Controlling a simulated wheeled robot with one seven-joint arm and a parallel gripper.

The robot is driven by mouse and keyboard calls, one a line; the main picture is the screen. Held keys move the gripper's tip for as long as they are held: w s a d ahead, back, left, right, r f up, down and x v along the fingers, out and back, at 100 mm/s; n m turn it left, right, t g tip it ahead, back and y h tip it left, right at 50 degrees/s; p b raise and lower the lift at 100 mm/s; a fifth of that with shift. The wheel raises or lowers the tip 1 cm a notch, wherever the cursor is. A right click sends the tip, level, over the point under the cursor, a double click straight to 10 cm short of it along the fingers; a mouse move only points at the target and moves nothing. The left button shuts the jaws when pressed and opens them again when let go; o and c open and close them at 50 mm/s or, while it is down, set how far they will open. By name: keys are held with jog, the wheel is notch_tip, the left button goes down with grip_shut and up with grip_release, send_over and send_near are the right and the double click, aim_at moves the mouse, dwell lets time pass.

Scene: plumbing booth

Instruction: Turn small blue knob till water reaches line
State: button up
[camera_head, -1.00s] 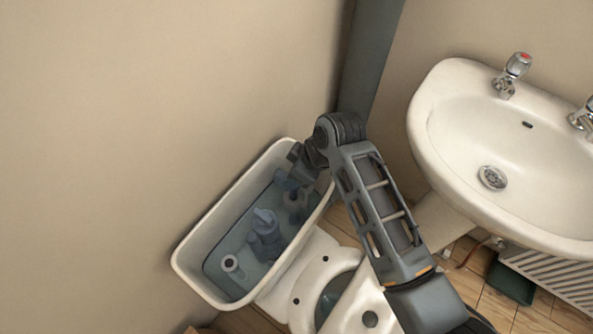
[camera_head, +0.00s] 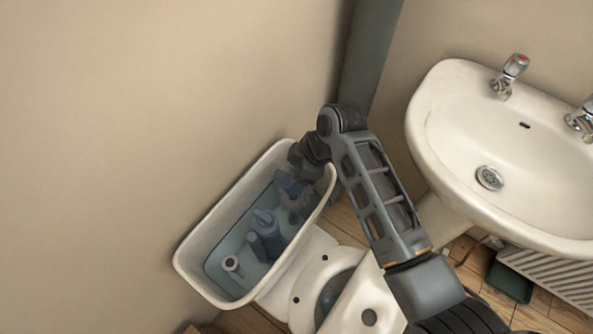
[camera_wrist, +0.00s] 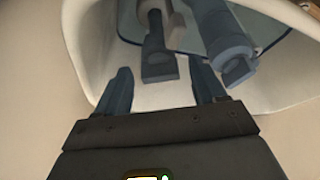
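The open white cistern (camera_head: 186,246) holds water (camera_head: 222,251) with grey-blue fittings standing in it. A flush valve (camera_head: 266,236) is in the middle, and a pale upright tube (camera_head: 232,264) stands at the near end. My gripper (camera_head: 296,180) is inside the far end, partly hidden by my wrist. In the wrist view my gripper (camera_wrist: 160,68) is open, with a dark grey block-ended fitting (camera_wrist: 158,66) between or just beyond its fingers. A blue-grey fitting (camera_wrist: 232,58) stands right of it. I cannot tell which part is the small blue knob, and I cannot make out a fill line.
The toilet bowl (camera_head: 335,290) is beside the cistern. A white basin (camera_head: 450,165) with taps is at the right, above a radiator (camera_head: 555,278). The wall (camera_head: 120,130) is close behind the cistern.

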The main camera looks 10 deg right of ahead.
jog(key=v, duration=0.7)
jog(key=shift+d+r, duration=0.2)
jog(key=shift+r, duration=0.15)
jog(key=shift+s, duration=0.1)
dwell(0.4)
